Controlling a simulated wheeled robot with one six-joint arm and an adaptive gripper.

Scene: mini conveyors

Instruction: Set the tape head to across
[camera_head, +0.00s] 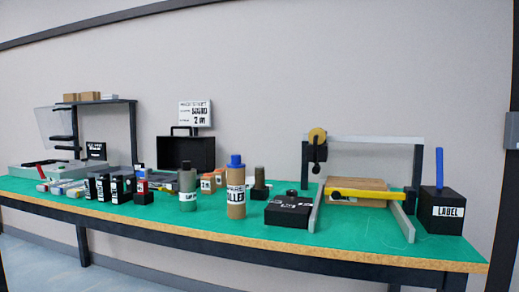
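A grey frame (375,139) with a crossbar stands at the right of the bench. A black tape head (320,154) with a yellow roll (317,136) hangs at the left end of its crossbar. The way the head is turned is too small to tell. A yellow bar (352,194) lies crosswise low in the frame, in front of a flat brown box (357,184). Grey side rails (317,208) flank the box. My gripper is not in view.
A black LABEL box (441,212) with a blue upright piece stands right of the frame. A low black box (287,212) sits left of it, then a brown bottle with a blue cap (236,190). Several bottles and boxes crowd the left. The green bench front edge (250,238) is clear.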

